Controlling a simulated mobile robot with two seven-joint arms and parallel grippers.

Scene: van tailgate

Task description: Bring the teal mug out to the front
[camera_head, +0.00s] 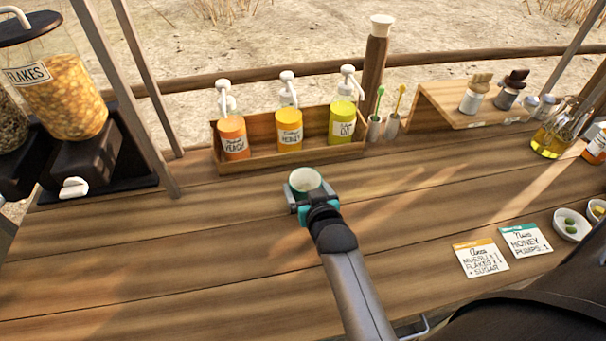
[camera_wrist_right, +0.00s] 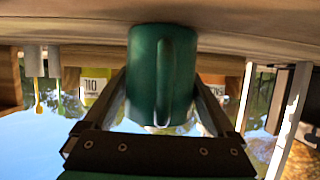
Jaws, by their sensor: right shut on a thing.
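The teal mug (camera_head: 304,180) is upright on the wooden counter, a little in front of the bottle rack, its pale inside showing from above. My right gripper (camera_head: 312,200) is shut on the mug from the near side. In the right wrist view, which is upside down, the mug (camera_wrist_right: 162,75) sits between the two fingers (camera_wrist_right: 160,110) with its handle facing the camera. Its base meets or nearly meets the counter; I cannot tell whether it is lifted. My left gripper is not in view.
A wooden rack (camera_head: 262,163) with three pump bottles stands just behind the mug. Cereal dispensers (camera_head: 70,95) are at left. A small shelf (camera_head: 450,108) with jars is at back right. Two note cards (camera_head: 481,257) and small bowls (camera_head: 571,225) lie at right. The counter's left front is clear.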

